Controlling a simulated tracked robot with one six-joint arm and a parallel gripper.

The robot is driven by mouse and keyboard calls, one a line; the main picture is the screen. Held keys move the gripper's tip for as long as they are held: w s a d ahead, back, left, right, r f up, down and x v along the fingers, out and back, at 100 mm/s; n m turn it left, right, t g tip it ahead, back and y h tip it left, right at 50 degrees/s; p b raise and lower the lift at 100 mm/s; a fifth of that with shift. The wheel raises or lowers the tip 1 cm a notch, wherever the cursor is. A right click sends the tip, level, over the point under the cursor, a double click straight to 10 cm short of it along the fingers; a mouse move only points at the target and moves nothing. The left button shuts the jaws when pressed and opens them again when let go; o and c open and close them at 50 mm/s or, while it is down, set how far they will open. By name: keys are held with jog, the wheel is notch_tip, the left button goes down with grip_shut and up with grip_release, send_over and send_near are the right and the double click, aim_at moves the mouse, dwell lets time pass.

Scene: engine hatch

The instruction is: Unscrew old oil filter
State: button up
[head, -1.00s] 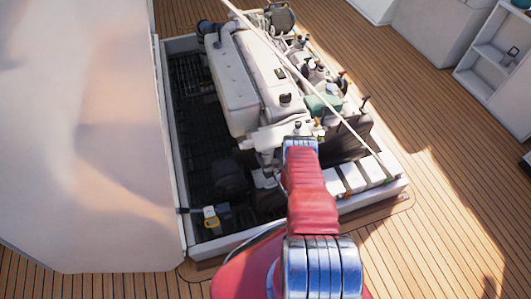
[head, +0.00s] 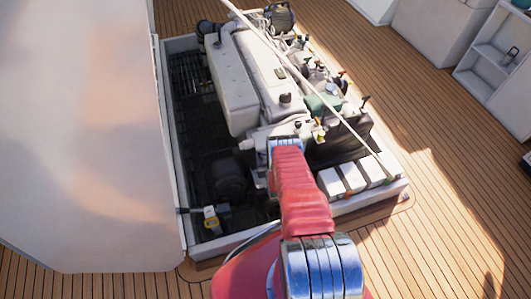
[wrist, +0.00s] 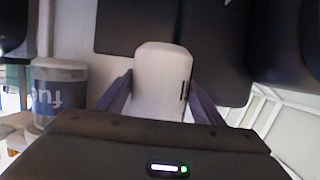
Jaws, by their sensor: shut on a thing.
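In the wrist view a pale grey-white canister with a rounded end, the oil filter (wrist: 164,62), stands between my fingers. My gripper (wrist: 159,82) is shut on it, with one dark finger on each side. A small dark slit mark shows on the filter's right side. Its far end meets dark parts at the top of the view, and I cannot see whether it is still threaded on. In the head view my red arm reaches down to the near end of the white engine (head: 236,78) and hides the gripper and the filter.
A clear canister with a blue fuel label (wrist: 58,92) stands close left of my gripper. The hatch's white rim (head: 245,243) surrounds the engine. White boxes (head: 352,178) sit at the near right. A large pale panel (head: 80,130) stands left. Wooden deck (head: 440,230) is open at right.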

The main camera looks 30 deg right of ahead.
jog(key=shift+w+a+m+h, duration=0.1)
jog(key=shift+w+m+h, duration=0.05)
jog(key=shift+m+h, duration=0.2)
jog(key=shift+r+m+g+h, duration=0.1)
jog(key=shift+m+g+h, duration=0.8)
jog(key=shift+h, duration=0.25)
jog(key=o, duration=1.4)
jog(key=shift+s+n+t+y, duration=0.2)
jog(key=shift+n+t+y, duration=0.35)
jog(key=shift+y, duration=0.15)
jog(key=shift+d+n+t+y, duration=0.2)
jog(key=shift+n+t+y, duration=0.05)
jog(key=shift+n+y, duration=0.3)
